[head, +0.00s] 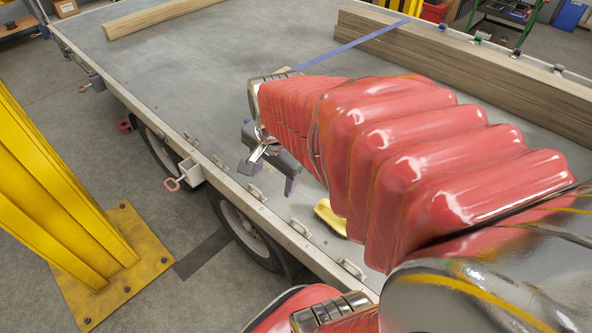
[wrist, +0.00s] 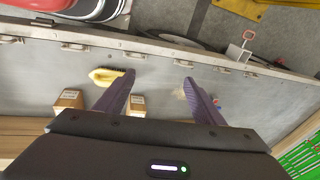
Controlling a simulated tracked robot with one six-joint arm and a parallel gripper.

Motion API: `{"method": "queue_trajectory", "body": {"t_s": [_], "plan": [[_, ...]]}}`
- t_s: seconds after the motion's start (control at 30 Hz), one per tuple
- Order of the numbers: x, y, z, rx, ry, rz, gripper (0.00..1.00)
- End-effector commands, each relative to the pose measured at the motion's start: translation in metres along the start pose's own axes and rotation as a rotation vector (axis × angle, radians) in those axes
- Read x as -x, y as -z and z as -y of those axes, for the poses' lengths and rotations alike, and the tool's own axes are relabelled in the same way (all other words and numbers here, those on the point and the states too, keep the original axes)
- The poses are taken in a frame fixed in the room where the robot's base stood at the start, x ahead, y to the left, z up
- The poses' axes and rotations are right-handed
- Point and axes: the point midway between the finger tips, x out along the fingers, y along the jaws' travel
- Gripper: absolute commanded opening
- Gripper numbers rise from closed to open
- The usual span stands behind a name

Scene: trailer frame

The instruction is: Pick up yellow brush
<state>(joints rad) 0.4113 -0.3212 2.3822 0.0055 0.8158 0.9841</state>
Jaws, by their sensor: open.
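The yellow brush (head: 330,218) lies on the grey trailer bed close to its near side edge, partly hidden behind my red arm in the head view. In the wrist view the brush (wrist: 103,76) shows its yellow back and dark bristles, left of my left finger, with its right end close to that finger's tip in the picture. My gripper (head: 268,176) hangs over the bed near the side rail, up and left of the brush in the head view. Its two purple fingers are spread apart in the wrist view (wrist: 158,78), with nothing between them.
Wooden blocks (wrist: 68,99) lie near the brush. Stacked planks (head: 475,72) run along the far right edge and a beam (head: 150,16) lies at the back. A blue strap (head: 350,46) crosses the bed. A yellow post (head: 45,190) stands left of the trailer. The bed's middle is clear.

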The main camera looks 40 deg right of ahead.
Motion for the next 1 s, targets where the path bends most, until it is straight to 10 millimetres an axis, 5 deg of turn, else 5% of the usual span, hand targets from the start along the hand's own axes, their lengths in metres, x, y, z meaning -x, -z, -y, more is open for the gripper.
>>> {"method": "queue_trajectory", "body": {"t_s": [0.6,0.8,1.0], "plan": [[-0.110,0.120,-0.093,-1.340,-0.240,-0.041,0.63],[-0.132,0.137,-0.120,-1.608,-0.285,-0.068,0.63],[-0.136,0.140,-0.125,-1.662,-0.291,-0.075,0.63]]}}
